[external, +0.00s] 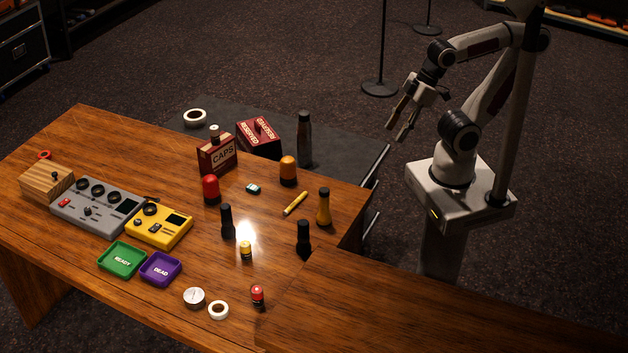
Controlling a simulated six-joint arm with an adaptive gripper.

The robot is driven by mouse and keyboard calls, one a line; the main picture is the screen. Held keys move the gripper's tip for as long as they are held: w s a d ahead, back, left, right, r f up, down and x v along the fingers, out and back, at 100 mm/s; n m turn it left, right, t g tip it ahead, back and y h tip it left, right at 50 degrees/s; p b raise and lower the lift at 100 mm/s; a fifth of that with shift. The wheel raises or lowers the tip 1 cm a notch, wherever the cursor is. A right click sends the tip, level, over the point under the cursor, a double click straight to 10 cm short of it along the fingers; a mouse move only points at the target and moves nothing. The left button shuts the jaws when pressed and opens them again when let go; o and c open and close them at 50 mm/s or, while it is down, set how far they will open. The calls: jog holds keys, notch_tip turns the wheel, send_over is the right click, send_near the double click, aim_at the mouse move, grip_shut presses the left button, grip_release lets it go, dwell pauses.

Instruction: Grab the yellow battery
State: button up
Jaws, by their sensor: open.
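A small yellow battery (246,251) stands upright on the wooden desk, near a bright patch of glare. It is small, and its markings cannot be made out. My gripper (395,133) is open and empty, with its fingers pointing down. It is raised beyond the desk's right end, far to the right of the yellow battery and apart from everything on the desk.
A red-topped battery (257,296) stands nearer the front. Black bottle-like objects (227,222) (303,238) stand close around the yellow battery. A yellow pen-like stick (295,203), an orange-topped object (288,171) and a yellow bottle-like object (323,208) stand or lie towards my arm. Green (104,264) and purple (146,275) trays are left.

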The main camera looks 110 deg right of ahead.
jog(key=w+d+r+t, duration=0.1)
jog(key=w+d+t, duration=0.1)
jog(key=w, duration=1.3)
jog(key=n+t+y, duration=0.4)
send_over(248, 242)
jog(key=s+d, duration=0.3)
jog(key=s, duration=0.3)
notch_tip(248, 242, down, 16)
jog(key=f, duration=0.4)
jog(key=shift+w+a+f+y, duration=0.25)
jog(key=shift+w+a+y, duration=0.15)
jog(key=shift+f+g, duration=0.3)
jog(key=shift+f, duration=0.15)
jog(key=shift+s, duration=0.1)
jog(key=shift+x, duration=1.35)
